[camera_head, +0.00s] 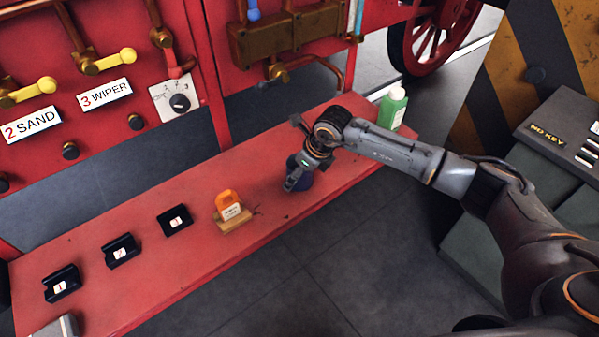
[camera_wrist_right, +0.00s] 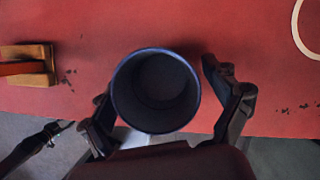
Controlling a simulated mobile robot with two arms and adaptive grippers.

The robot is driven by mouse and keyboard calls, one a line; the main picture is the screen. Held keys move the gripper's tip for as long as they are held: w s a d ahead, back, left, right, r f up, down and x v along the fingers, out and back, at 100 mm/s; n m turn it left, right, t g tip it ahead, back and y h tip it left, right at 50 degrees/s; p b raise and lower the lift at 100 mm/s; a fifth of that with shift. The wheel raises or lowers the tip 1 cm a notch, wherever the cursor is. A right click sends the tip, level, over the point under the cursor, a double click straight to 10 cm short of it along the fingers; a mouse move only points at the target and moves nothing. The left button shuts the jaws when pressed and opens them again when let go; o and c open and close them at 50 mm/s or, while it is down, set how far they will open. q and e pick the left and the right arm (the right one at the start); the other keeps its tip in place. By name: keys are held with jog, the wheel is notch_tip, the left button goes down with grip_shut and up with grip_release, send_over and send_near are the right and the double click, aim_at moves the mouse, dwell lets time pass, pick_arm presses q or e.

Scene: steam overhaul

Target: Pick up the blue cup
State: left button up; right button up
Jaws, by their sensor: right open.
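The blue cup (camera_head: 306,181) stands on the red bench near its front edge, partly hidden behind my right gripper (camera_head: 296,178) in the head view. In the right wrist view I look down into the open mouth of the dark blue cup (camera_wrist_right: 155,90), which looks empty. My right gripper (camera_wrist_right: 166,112) is open, with one finger to the left of the cup and one to the right. A gap shows between the right finger and the cup; the left finger is close to the wall, and contact cannot be told.
On the red bench (camera_head: 150,280), an orange object on a wooden block (camera_head: 231,212) stands left of the cup, then several black holders. A green bottle (camera_head: 393,108) stands at the far right end. The red panel with yellow-handled levers (camera_head: 35,90) rises behind.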

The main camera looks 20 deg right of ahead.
jog(key=c, duration=1.3)
jog(key=shift+r, duration=0.1)
jog(key=shift+r, duration=0.1)
